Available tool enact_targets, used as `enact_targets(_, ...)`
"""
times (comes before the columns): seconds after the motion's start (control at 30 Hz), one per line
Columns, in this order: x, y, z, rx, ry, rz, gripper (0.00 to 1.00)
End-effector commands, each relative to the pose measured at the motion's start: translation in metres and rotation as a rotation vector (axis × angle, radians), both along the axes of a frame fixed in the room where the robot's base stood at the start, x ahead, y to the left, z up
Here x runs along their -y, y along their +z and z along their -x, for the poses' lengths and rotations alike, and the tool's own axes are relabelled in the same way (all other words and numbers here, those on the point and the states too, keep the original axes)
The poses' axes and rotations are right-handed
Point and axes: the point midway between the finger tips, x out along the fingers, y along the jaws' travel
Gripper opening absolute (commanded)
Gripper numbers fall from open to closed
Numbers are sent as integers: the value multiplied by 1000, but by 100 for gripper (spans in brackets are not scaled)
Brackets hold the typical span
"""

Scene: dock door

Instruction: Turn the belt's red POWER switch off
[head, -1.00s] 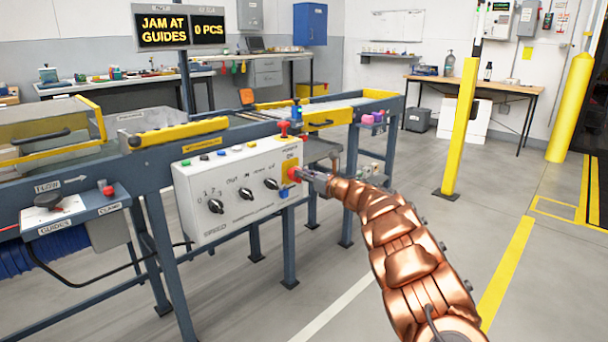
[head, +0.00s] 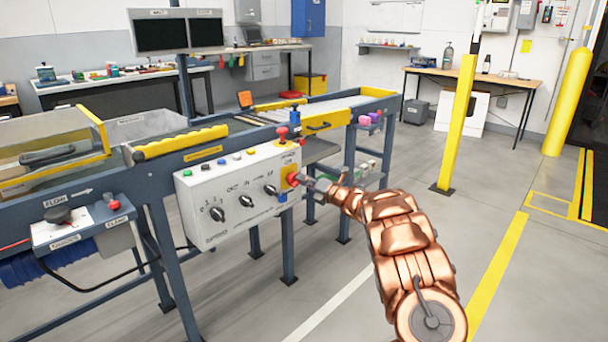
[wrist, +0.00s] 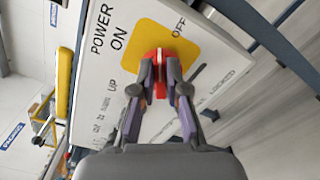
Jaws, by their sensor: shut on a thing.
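The red POWER switch (wrist: 159,58) sits on a yellow plate (wrist: 137,40) marked ON and OFF, on the white control panel (head: 235,200). My gripper (wrist: 160,88) is shut on the red switch, with one finger on each side of it. The display above the belt (head: 180,32) is dark on both screens.
Black knobs (head: 218,214) sit left of the switch, and a red mushroom button (head: 282,133) stands above it. A yellow post (head: 458,125) stands on the floor to the right. The floor (head: 350,270) in front of the panel is mostly clear.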

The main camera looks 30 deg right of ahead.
Motion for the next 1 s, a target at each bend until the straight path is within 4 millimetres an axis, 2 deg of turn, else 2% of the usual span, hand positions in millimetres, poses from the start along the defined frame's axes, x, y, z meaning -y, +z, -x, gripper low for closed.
enact_targets(0.03, -1, 4, -1, -10, 3, -44, 0)
enact_targets(0.5, 1, -2, -1, -96, 0, -405, 0)
enact_targets(1.0, 2, -8, -1, -125, -2, -537, 0)
